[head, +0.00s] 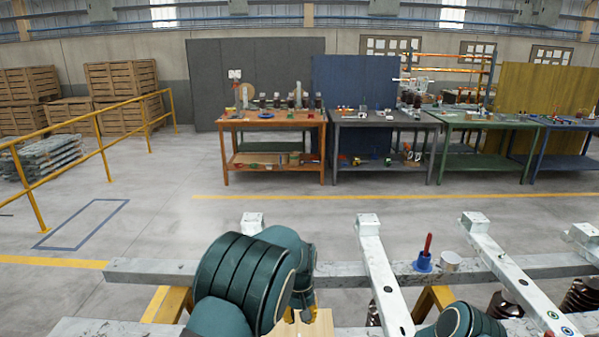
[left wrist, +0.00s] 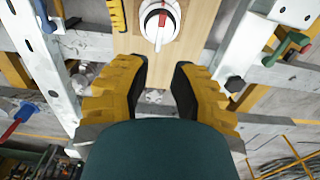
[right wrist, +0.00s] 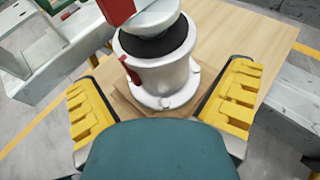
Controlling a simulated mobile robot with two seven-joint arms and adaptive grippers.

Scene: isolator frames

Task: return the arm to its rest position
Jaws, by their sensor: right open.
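My left gripper (left wrist: 161,68) shows in the left wrist view with its yellow fingers angled inward. A gap is left between the tips and nothing is held there. My right gripper (right wrist: 166,72) is spread wide in the right wrist view. A white device (right wrist: 176,79) with a black band and a red lever stands between and beyond its fingers, apart from both. In the head view my left arm's teal links hide most of the left gripper; the right gripper is hidden.
Pale beams, including a long rail (head: 150,272) and a crossing beam (head: 382,275), lie around the arms. An orange workbench (head: 270,120) stands far off across open floor.

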